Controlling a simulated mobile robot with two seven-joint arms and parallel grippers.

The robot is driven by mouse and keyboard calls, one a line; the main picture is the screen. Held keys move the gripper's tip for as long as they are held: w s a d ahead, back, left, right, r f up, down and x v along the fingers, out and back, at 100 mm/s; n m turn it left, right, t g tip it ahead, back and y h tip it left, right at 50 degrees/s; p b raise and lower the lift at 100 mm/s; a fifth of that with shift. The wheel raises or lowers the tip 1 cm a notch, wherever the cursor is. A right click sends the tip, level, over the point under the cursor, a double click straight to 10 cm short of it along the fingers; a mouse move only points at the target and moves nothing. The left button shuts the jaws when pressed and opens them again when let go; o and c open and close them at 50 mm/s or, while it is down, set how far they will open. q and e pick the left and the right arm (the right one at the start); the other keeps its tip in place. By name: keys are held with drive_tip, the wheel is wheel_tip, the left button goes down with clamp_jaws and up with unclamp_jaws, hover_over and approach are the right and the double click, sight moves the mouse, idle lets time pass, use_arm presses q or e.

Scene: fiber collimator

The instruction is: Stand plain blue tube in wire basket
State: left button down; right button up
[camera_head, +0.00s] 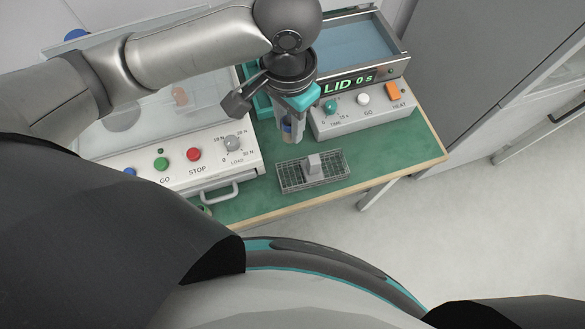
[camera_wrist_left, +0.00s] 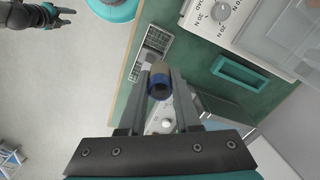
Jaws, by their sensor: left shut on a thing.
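My left gripper (camera_head: 288,132) hangs over the bench, shut on a blue tube (camera_head: 287,127). In the left wrist view the tube (camera_wrist_left: 160,86) sits between the fingertips (camera_wrist_left: 160,92), its round blue end facing the camera and a brownish part beyond. The wire basket (camera_head: 330,181) lies on the green bench top, below and right of the gripper in the head view, with a grey block standing at its middle. It also shows in the left wrist view (camera_wrist_left: 155,40). The tube is apart from the basket. My right gripper (camera_wrist_left: 66,16) appears open and empty, away from the bench.
A white machine with a load dial (camera_head: 232,143) and handle stands left of the basket. A LID timer box (camera_head: 352,115) stands behind right. A teal frame (camera_wrist_left: 240,72) lies on the bench (camera_head: 425,150). The bench's right front corner is clear.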

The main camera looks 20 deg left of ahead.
use_arm(q)
drive_tip(key=shift+s+d+f, duration=0.25)
wheel_tip(320, 180, down, 19)
drive_tip(key=b, duration=0.5)
drive_tip(key=shift+f+b, duration=0.2)
drive_tip(key=shift+b, duration=0.1)
drive_tip(key=shift+f, duration=0.15)
drive_tip(key=shift+f, duration=0.15)
drive_tip(key=c, duration=0.9)
unclamp_jaws()
wheel_tip(320, 180, up, 12)
drive_tip(key=p, duration=0.3)
drive_tip(key=shift+r+p, duration=0.2)
drive_tip(key=shift+p, duration=0.1)
